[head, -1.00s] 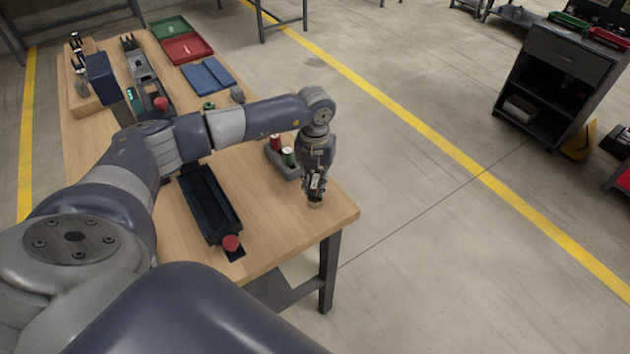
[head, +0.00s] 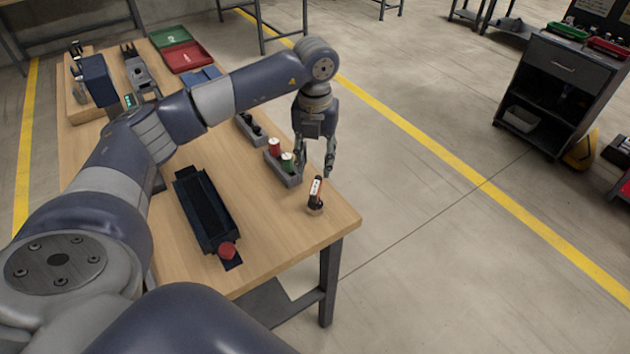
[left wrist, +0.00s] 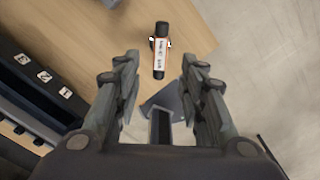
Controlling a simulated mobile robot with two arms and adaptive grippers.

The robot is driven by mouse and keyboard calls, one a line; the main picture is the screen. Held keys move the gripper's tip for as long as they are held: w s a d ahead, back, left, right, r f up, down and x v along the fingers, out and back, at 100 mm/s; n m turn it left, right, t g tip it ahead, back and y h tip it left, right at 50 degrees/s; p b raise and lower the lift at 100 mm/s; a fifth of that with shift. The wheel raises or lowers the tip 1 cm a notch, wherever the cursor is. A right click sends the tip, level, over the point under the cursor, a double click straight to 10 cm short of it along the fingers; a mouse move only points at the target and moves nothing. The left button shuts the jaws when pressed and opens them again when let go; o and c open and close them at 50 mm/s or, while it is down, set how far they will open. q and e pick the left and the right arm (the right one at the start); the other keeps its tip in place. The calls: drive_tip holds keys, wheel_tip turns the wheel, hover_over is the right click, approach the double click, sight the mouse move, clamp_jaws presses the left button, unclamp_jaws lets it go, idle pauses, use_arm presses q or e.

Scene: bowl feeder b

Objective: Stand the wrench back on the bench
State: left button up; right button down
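The tool also shows in the left wrist view (left wrist: 161,52), ahead of the fingers. My left gripper (head: 315,168) is open and empty, pointing down above and slightly behind the tool, apart from it. Its two spread fingers show in the left wrist view (left wrist: 160,75) with nothing between them. My right gripper is not in view.
A long dark tray (head: 207,212) with a red knob lies further left. Red (head: 188,58) and green bins sit at the far end. Bare bench lies between tray and tool.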

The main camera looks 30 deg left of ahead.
use_arm(q)
drive_tip(key=shift+r, duration=1.3)
